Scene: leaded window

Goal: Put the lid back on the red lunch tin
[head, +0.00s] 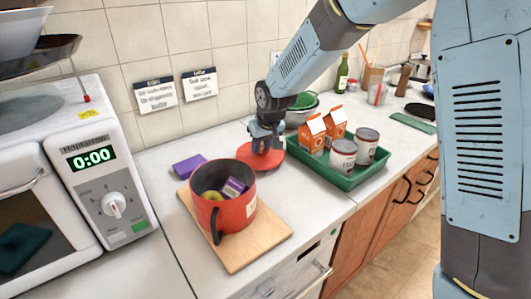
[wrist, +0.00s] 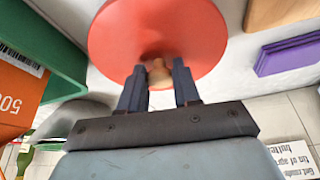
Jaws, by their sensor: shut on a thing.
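The red lunch tin (head: 222,214) stands open on a wooden board (head: 245,250). A purple packet (head: 235,187) and a yellow-green round item (head: 212,196) show inside it, and a dark handle is at its front. The round red lid (head: 270,161) is behind and to the right of the tin, apart from it. My gripper (head: 265,146) is over the lid. In the wrist view, my fingers (wrist: 160,88) are shut on the wooden knob of the lid (wrist: 155,25). I cannot tell whether the lid touches the counter.
A green tray (head: 345,180) with orange cartons (head: 312,133) and cans (head: 343,158) is close to the lid's right. A purple item (head: 189,165) lies behind the board. A microwave (head: 85,165) stands at left. Bare counter (head: 160,160) lies along the wall.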

